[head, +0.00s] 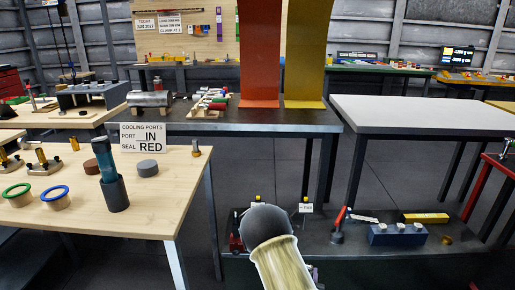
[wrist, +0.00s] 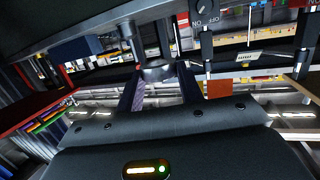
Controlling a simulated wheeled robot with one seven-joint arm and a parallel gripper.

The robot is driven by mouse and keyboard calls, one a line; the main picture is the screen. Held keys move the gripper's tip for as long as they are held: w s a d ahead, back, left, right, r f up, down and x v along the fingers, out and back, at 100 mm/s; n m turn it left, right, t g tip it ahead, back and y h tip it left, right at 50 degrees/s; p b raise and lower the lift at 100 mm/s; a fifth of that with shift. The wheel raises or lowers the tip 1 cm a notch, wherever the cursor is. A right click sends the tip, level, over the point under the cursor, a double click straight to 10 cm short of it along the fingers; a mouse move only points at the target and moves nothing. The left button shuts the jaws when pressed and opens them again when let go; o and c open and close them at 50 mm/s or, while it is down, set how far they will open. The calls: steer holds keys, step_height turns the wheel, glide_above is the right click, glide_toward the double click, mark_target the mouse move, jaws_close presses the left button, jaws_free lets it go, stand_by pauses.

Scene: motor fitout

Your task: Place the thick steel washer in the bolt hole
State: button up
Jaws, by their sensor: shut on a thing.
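My gripper (wrist: 158,78) shows in the wrist view, its two dark fingers pointing up the picture. It is shut on a grey round metal piece (wrist: 156,72), which looks like the thick steel washer; its hole is not clear to see. The held piece is in the air, with benches and racks behind it. I cannot make out my gripper or the washer in the head view. I cannot pick out the bolt hole in either view. A silver motor-like cylinder (head: 150,98) lies on the dark bench at the back left in the head view.
A wooden table (head: 165,205) at left bears a dark cup with a teal-handled tool (head: 116,195), green and blue rings, and a sign (head: 143,137). A white-topped table (head: 425,118) at right is bare. A low dark shelf (head: 365,240) holds a blue block (head: 398,235). Grey floor lies between.

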steer(key=s+r+n+y+p, duration=0.1)
steer(key=s+r+y+p, duration=0.1)
steer(key=r+p, duration=0.9)
steer(key=s+r+n+y+p, duration=0.2)
steer(key=r+p, duration=0.9)
steer(key=p, duration=1.1)
steer(key=shift+s+r+t+y+p, duration=0.15)
steer(key=shift+s+t+y+p, duration=0.2)
steer(key=shift+s, duration=0.7)
